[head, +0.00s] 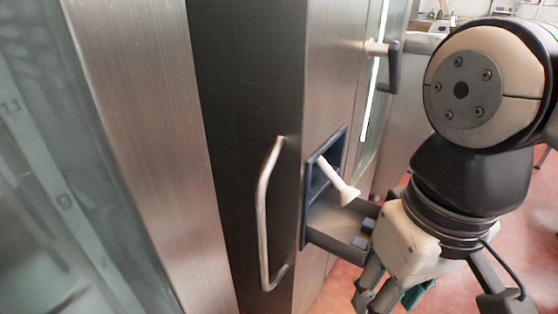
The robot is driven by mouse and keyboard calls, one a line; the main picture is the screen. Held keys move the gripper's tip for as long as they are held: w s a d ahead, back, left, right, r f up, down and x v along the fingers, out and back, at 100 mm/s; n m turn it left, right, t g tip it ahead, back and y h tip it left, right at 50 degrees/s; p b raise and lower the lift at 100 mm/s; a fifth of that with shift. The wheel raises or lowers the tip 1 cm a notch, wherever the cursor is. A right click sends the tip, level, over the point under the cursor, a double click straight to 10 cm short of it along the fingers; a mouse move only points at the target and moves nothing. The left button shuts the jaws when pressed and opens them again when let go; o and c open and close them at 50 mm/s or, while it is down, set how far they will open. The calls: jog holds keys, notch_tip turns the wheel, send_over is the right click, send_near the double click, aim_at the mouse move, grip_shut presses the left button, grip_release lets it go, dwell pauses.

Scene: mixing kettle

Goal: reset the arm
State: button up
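My arm comes in from the right of the head view and bends downward. My gripper (374,292) points down near the bottom edge, right of the metal cabinet (278,80). Its fingertips are close to the frame edge, and I cannot tell whether they are apart or together. I see nothing clearly held. A small teal piece (416,294) shows beside the fingers; I cannot tell what it belongs to.
A grey tray (335,222) juts from a dark-framed opening in the cabinet, close to my gripper, with a white lever (338,182) above it. A curved metal handle (263,215) is left of it. Another handle (392,66) is higher up. Reddish floor (535,215) shows at right.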

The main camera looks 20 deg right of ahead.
jog(key=shift+s, duration=0.25)
dwell(0.7)
